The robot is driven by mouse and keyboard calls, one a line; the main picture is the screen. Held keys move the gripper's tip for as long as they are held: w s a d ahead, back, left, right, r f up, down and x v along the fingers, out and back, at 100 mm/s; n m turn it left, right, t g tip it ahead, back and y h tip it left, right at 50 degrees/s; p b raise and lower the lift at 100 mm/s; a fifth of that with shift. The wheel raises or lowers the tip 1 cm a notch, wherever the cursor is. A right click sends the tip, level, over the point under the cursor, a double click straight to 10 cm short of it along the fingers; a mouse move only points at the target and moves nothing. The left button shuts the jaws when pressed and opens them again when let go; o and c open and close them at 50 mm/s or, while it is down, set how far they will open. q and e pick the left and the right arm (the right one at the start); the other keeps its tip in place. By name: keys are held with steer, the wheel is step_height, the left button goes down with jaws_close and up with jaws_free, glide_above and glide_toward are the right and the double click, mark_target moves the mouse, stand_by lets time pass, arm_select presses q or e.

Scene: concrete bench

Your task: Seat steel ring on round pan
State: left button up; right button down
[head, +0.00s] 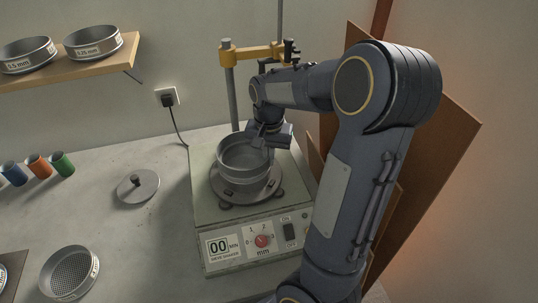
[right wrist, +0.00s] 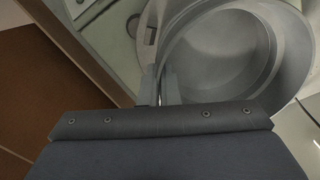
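The steel ring (head: 236,162) is over the round pan (head: 240,183) on the shaker's round plate. Both are grey metal. In the head view the ring sits directly above the pan, roughly level; I cannot tell whether it is fully down on it. The ring's wall also shows in the right wrist view (right wrist: 170,40), with a round grey floor (right wrist: 235,45) seen inside it. My right gripper (head: 268,143) is at the ring's right rim. Its fingers (right wrist: 159,88) are close together with the ring's wall between them. My left gripper is not in view.
The shaker (head: 215,222) has a yellow clamp (head: 252,53) on posts behind the pan. A round lid (head: 137,187) and a mesh sieve (head: 70,272) lie on the bench to the left. Coloured cups stand at the far left. Brown boards (head: 436,150) lean at right.

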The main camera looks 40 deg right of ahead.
steer(key=shift+f+b, duration=0.3)
steer(key=shift+f, duration=0.3)
stand_by(0.8)
steer(key=c, duration=2.1)
jaws_free()
steer(key=o, duration=0.5)
step_height(320, 180, up, 8)
steer(key=shift+f, duration=0.1)
steer(key=s+a+n+t+y, duration=0.1)
steer(key=s+a+n+t, duration=0.1)
steer(key=a, duration=0.4)
steer(key=s+a+f+n+t+y, duration=0.1)
steer(key=s+a+n, duration=0.3)
steer(key=s+a, duration=0.2)
steer(key=s+a+n+t+y, duration=0.1)
steer(key=s+a+n+t, duration=0.1)
steer(key=s+a, duration=0.4)
steer(key=shift+s+a+f+n+t+y, duration=0.1)
steer(key=shift+a+f+n+t+y, duration=0.3)
steer(key=shift+n, duration=0.4)
